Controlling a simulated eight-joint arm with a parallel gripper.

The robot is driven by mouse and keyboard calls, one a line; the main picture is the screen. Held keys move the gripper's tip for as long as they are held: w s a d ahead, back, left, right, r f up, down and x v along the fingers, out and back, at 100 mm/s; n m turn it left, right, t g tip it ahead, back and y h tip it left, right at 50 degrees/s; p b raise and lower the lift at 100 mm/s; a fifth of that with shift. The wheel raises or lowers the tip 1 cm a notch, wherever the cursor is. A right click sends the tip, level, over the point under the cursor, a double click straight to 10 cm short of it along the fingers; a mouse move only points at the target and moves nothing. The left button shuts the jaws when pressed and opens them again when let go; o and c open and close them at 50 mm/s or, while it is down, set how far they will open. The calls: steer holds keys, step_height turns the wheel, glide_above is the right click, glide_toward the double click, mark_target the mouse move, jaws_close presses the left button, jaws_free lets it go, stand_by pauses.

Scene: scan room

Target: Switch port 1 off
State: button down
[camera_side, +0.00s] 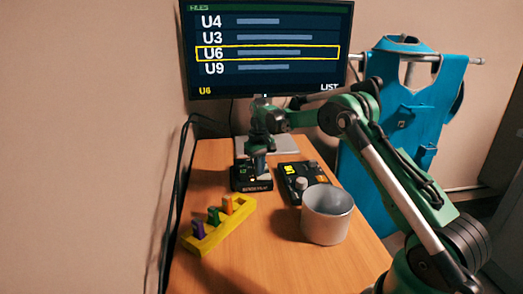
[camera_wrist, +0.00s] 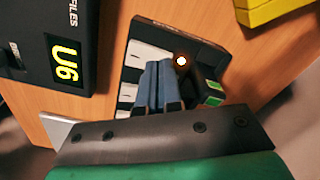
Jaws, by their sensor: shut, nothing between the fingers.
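A black switch box (camera_wrist: 186,44) lies under my gripper in the wrist view, with pale patches along its left side and green lit patches on its right. One round lamp on it glows orange-white (camera_wrist: 181,61). In the side view the box (camera_side: 252,184) stands on the table below my gripper (camera_side: 259,172). My gripper (camera_wrist: 160,66) is shut and empty, its fingertips over the box just left of the glowing lamp. I cannot tell whether they touch it. The fingers hide part of the box, and I cannot read which port is number 1.
A files device (camera_side: 301,185) with a yellow U6 display sits right of the box. A grey mug (camera_side: 326,217) and a yellow rack (camera_side: 222,231) with coloured pieces stand nearer. A monitor (camera_side: 270,79) stands behind, and a blue apron (camera_side: 400,120) hangs at right.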

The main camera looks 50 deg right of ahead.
steer(key=shift+f, duration=0.1)
steer(key=shift+r, duration=3.5)
